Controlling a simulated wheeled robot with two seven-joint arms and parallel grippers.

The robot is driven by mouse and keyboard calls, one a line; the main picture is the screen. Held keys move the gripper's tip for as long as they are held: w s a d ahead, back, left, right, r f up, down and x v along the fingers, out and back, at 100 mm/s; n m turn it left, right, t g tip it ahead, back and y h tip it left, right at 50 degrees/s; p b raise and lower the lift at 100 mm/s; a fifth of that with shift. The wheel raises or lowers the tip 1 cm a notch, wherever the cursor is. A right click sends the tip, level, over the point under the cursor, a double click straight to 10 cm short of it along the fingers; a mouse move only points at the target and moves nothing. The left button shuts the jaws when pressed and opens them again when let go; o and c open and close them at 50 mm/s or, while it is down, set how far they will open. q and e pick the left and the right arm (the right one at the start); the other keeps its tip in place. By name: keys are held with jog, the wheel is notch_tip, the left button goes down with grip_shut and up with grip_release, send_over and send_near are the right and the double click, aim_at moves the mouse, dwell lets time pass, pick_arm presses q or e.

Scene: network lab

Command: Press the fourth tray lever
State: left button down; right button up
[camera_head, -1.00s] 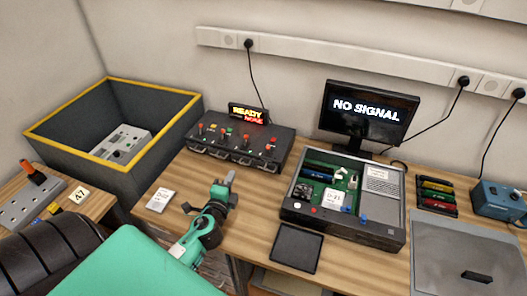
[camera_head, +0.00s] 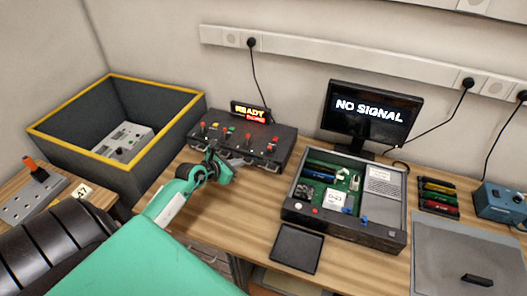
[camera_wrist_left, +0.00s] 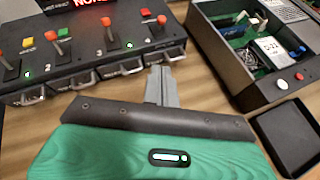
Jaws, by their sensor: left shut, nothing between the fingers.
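A black lever box (camera_head: 283,150) stands at the back left of the desk, with red-tipped levers along its top and metal-handled trays in its front. In the left wrist view the fourth lever (camera_wrist_left: 160,24) is at the right end, beside the number 4. Below it is the fourth tray's handle (camera_wrist_left: 175,53). My left gripper (camera_head: 230,160) is in front of the box; in the left wrist view its grey fingers (camera_wrist_left: 160,72) are together and empty, near the fourth tray front and below its lever. I cannot tell whether they touch. My right gripper is not in view.
A lit READY sign (camera_head: 250,112) stands behind the levers. An open device case (camera_head: 292,212) and a black tray (camera_head: 296,249) lie to the right. A yellow-rimmed bin (camera_head: 172,108) is at the left. Bare desk lies between the lever box and the case.

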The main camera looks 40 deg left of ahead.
pick_arm(q)
jog(key=shift+a+f, duration=0.1)
jog(key=shift+a, duration=0.15)
jog(key=w+r+p+x, duration=0.1)
jog(key=r+p+x, duration=0.1)
jog(key=x, duration=1.1)
jog(key=shift+d+p, duration=0.35)
jog(key=shift+p, duration=0.35)
jog(key=shift+r, duration=0.15)
jog(key=shift+a, duration=0.15)
